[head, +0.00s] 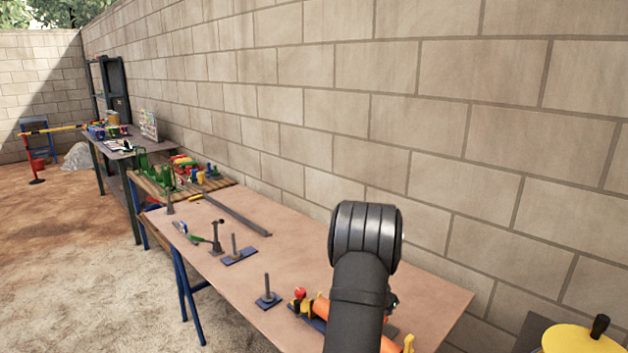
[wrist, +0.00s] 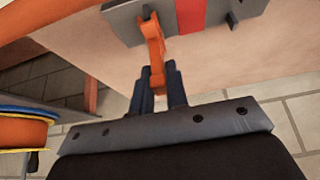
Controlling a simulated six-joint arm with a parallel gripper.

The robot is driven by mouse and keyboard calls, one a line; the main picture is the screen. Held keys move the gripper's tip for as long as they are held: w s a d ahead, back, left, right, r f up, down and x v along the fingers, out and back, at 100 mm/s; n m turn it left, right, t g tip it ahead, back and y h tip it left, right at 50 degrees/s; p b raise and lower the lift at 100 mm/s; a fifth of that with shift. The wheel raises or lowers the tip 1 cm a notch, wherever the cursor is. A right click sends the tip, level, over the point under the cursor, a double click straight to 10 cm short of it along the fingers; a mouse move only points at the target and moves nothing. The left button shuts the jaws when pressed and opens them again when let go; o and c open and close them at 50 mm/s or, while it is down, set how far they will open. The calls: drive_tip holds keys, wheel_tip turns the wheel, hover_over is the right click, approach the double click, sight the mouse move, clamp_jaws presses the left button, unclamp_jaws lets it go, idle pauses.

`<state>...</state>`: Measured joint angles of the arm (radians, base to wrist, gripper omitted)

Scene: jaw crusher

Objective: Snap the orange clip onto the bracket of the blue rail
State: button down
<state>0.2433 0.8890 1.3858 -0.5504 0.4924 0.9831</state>
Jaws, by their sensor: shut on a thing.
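My gripper (wrist: 159,85) is shut on the orange clip (wrist: 153,42) in the wrist view. The dark fingertips hold its lower end, and its upper end overlaps a grey plate (wrist: 122,22) with a red band. I cannot tell whether clip and plate touch, or whether this plate is the bracket. In the head view my arm hides the gripper and the clip. A blue strip (head: 317,323) lies under an orange cylinder (head: 322,307) on the table, partly behind my arm. I cannot tell whether it is the blue rail.
The brown table (head: 305,250) runs along a block wall. A yellow round thing (head: 580,340) stands at the lower right. The table's middle is mostly clear.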

drive_tip(key=shift+r, duration=2.25)
drive_tip(key=w+a+r, duration=0.2)
drive_tip(key=a+r, duration=0.3)
drive_tip(key=a, duration=0.5)
drive_tip(key=w+a+r, duration=0.3)
drive_tip(key=a+r, duration=0.2)
drive_tip(key=a, duration=0.6)
drive_tip(key=shift+w+r, duration=0.15)
drive_tip(key=shift+r, duration=0.1)
drive_tip(key=shift+d+f, duration=0.1)
drive_tip(key=shift+f, duration=2.8)
drive_tip(key=shift+f, duration=1.55)
